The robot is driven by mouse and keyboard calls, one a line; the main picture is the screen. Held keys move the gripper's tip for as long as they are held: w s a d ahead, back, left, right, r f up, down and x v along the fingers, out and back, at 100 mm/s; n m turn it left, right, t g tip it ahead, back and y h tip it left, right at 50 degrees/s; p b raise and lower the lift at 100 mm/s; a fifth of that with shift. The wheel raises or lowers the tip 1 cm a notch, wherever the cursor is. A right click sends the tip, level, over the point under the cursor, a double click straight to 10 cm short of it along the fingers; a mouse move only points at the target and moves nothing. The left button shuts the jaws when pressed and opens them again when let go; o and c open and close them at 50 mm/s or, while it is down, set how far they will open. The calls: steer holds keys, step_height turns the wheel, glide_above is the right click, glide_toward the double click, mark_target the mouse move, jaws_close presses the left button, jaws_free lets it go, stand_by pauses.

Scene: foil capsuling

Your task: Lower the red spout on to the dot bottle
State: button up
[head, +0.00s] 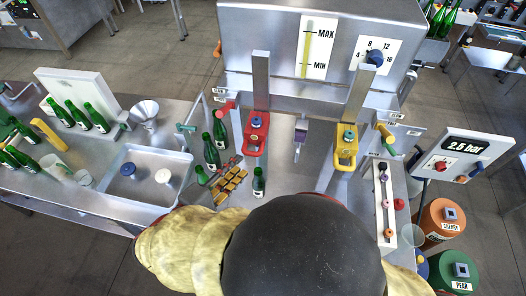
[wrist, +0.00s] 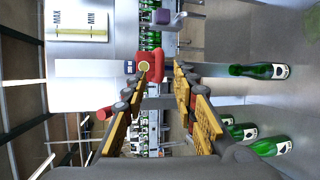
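The red spout (head: 256,138) hangs on the machine's left upright. In the wrist view the red spout (wrist: 154,62) shows beyond my fingertips. My gripper (head: 235,163) is in front and to the left of it. In the wrist view the gripper (wrist: 162,75) has its fingers apart, with nothing visibly held; I cannot tell whether a finger touches the spout. A green bottle (head: 259,184) stands upright in front of the red spout; it also shows in the wrist view (wrist: 255,71), with a white label. The label's mark is too small to tell whether it is the dot.
A yellow spout (head: 346,150) hangs at the right.

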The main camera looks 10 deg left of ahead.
mark_target(251, 152)
steer(key=shift+m, duration=0.3)
steer(key=p+x, duration=0.1)
steer(key=x, duration=0.6)
steer(key=shift+w+d+p, duration=0.15)
steer(key=shift+w+p, duration=0.15)
steer(key=shift+p, duration=0.1)
steer(key=shift+c, duration=0.9)
steer(key=shift+f, duration=0.1)
jaws_close()
